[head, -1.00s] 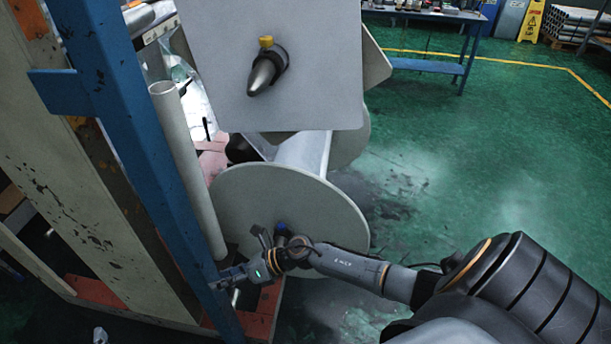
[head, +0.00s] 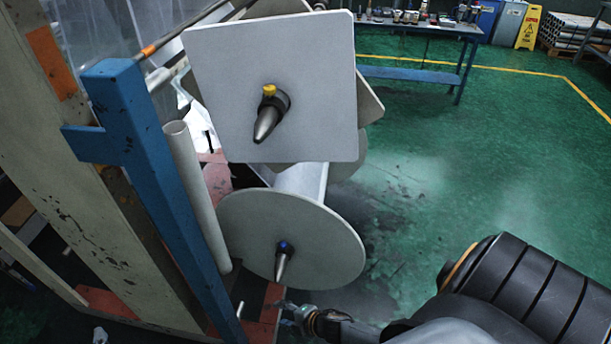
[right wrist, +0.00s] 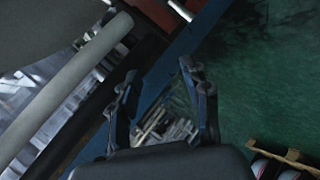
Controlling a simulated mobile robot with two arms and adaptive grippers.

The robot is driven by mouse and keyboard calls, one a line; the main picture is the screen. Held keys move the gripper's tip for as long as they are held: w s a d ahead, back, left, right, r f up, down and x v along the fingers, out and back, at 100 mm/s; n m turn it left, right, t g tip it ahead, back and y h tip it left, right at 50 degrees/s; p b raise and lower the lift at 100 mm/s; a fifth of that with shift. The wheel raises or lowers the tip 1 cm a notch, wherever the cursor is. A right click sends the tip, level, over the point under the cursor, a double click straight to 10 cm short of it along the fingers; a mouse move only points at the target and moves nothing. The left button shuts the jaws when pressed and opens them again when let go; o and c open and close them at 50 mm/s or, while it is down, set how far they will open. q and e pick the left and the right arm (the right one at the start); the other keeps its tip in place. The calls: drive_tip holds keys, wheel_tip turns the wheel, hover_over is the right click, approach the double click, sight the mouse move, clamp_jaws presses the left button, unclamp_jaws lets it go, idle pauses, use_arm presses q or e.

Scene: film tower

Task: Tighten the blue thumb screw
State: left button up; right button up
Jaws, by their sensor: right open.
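The blue thumb screw (head: 283,246) sits on the collar at the base of a grey cone-tipped spindle (head: 281,267), at the centre of the lower round reel flange (head: 325,225). My right gripper (head: 290,309) is low in the head view, below the round flange and apart from the screw. In the right wrist view its two fingers (right wrist: 160,80) are spread with nothing between them. The blue screw does not show in the right wrist view. My left gripper is not in view.
A square plate (head: 315,60) with a yellow thumb screw (head: 269,90) is above the round flange. A blue post (head: 165,190) and a pale roller tube (head: 196,190) stand to the left. Green floor (head: 480,160) is open at right.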

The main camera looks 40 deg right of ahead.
drive_tip(key=s+d+f+m+g+h+p, duration=0.1)
drive_tip(key=s+f+m+g+p, duration=0.1)
drive_tip(key=s, duration=0.5)
drive_tip(key=f+m, duration=0.1)
drive_tip(key=m, duration=0.1)
drive_tip(key=shift+s+d+f+m+h, duration=0.3)
drive_tip(key=shift+s+d+m+h, duration=0.05)
drive_tip(key=shift+s+m+h, duration=0.05)
